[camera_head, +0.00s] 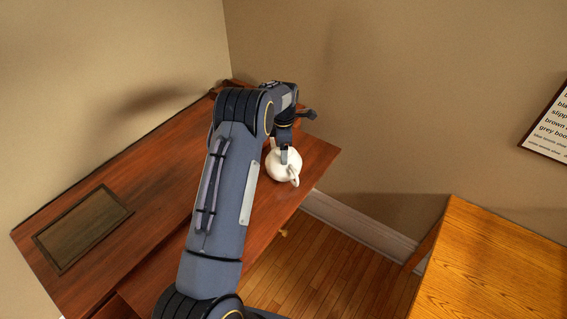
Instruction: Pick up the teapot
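The white teapot (283,168) stands near the right end of the reddish-brown wooden desk (160,170), with a curved white part at its lower right. My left arm reaches across the desk from the bottom of the view. My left gripper (285,154) points down at the top of the teapot and overlaps it in the picture. Its wrist and fingers hide the teapot's top, and I cannot tell whether the fingers touch or grip it. My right gripper is not in view.
A dark-framed flat panel (83,227) lies on the desk's left part. Walls stand close behind the desk. A lighter wooden table (500,265) is at the lower right, with open wooden floor (325,265) between. A framed text sign (552,128) hangs at the right.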

